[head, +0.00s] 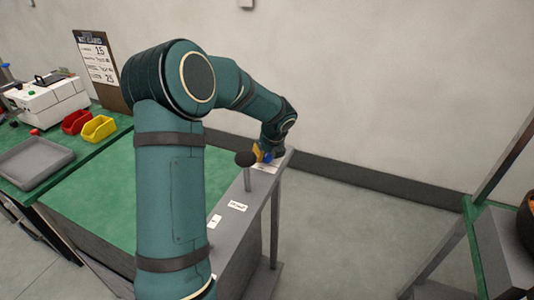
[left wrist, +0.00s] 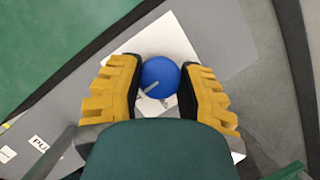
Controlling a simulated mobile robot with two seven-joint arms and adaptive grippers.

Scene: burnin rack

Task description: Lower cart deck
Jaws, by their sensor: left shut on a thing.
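My left gripper (head: 262,155) is at the far end of the cart's grey side rail (head: 255,202). In the left wrist view its yellow fingers (left wrist: 160,92) are shut on a round blue knob (left wrist: 160,72), one on each side. The blue knob also shows in the head view (head: 268,158), partly hidden by the fingers. A black ball knob (head: 245,158) on an upright grey rod stands nearer on the same rail. The green cart deck (head: 95,210) lies left of the rail, partly hidden by my left arm. My right gripper is not in view.
Small white labels (head: 237,206) sit on the rail. At left, a green bench holds a grey tray (head: 35,162), a red bin (head: 76,121), a yellow bin (head: 98,128) and a white machine (head: 48,98). A grey-framed rack (head: 503,250) stands right. Floor between is clear.

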